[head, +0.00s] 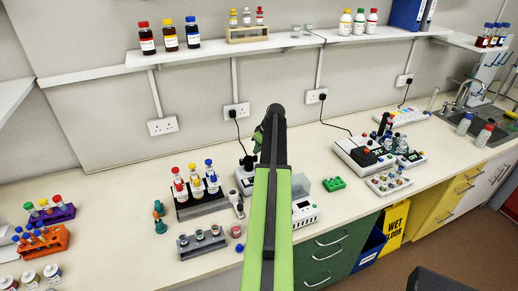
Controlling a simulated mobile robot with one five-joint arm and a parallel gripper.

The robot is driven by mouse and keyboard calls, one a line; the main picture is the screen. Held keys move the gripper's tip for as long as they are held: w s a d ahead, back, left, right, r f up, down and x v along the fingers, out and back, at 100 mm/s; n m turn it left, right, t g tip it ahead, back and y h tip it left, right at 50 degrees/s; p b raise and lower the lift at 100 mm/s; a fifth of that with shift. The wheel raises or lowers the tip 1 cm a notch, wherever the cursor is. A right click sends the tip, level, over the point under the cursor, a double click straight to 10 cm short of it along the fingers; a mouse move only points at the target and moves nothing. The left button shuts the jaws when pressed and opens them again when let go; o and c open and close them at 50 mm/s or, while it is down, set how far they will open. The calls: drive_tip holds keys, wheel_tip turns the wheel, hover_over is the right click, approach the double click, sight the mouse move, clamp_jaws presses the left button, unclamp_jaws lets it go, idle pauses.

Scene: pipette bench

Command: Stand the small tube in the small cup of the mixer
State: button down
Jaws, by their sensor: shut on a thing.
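My arm rises through the middle of the head view and covers part of the bench. A dark and green piece of its far end shows at its left edge, but my gripper's fingers are hidden behind the arm. I cannot make out the small tube. A small white device with a dark top (245,178) stands on the bench just left of my arm and partly behind it. It looks like the mixer, but its small cup cannot be made out.
A dark rack of capped bottles (200,197) and a grey rack of jars (202,243) stand left of my arm. Purple (52,216) and orange (42,243) racks stand far left.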

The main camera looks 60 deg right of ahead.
drive_tip(key=shift+f+b, duration=0.45)
drive_tip(key=shift+f, duration=0.25)
drive_tip(key=shift+f, duration=0.1)
drive_tip(key=shift+f, duration=0.15)
drive_tip(key=c, duration=1.5)
unclamp_jaws()
drive_tip(key=p+v, duration=1.5)
drive_tip(key=v, duration=0.2)
drive_tip(key=shift+s+p, duration=0.15)
drive_tip(key=shift+p, duration=0.15)
